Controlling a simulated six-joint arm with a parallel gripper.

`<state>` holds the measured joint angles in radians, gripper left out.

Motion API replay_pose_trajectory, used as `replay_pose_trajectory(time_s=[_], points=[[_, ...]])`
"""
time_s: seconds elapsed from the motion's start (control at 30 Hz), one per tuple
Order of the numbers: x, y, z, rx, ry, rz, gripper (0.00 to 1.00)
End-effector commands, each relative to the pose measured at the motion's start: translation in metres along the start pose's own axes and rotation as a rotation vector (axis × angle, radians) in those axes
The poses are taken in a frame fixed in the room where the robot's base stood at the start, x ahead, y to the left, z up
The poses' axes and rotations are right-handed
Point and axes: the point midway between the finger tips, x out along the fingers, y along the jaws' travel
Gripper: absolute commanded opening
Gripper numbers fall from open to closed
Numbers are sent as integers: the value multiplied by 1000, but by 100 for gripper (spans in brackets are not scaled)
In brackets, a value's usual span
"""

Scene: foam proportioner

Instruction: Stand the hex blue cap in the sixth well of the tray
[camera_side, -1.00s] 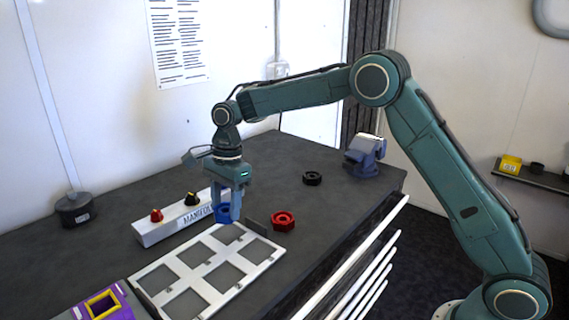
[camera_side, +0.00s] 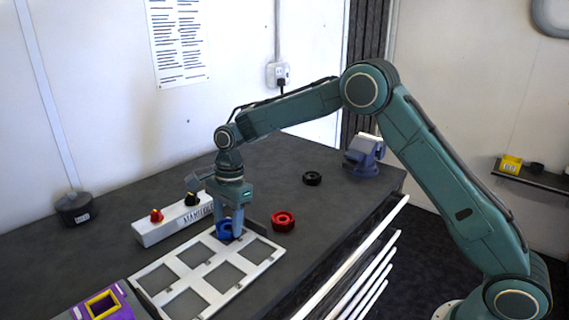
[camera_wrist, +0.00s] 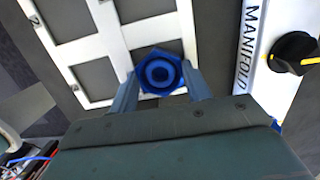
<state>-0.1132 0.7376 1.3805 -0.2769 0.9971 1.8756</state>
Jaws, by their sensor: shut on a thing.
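The hex blue cap (camera_side: 223,230) is a ring-shaped cap held between the two fingers of my gripper (camera_side: 231,228). In the wrist view the cap (camera_wrist: 158,73) sits between the fingertips (camera_wrist: 160,88), its round opening facing the camera. The white tray (camera_side: 152,268) has two rows of square grey wells. The cap is over the far end well of the row nearest the manifold block, low at tray level. I cannot tell whether its underside touches the well floor. The fingers hide part of that well in the side view.
The white manifold block (camera_side: 150,233) with a red and a black knob stands close behind the tray. A red hex cap (camera_side: 283,221) and a black ring (camera_side: 312,178) lie on the bench to the right. A purple-yellow block (camera_side: 103,303) is at front left.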

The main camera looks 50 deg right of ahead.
Motion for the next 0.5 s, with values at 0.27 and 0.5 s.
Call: replay_pose_trajectory(time_s=[0.27,0.5], points=[[3,0,0,1,0,1,64],[3,0,0,0,0,1,70]])
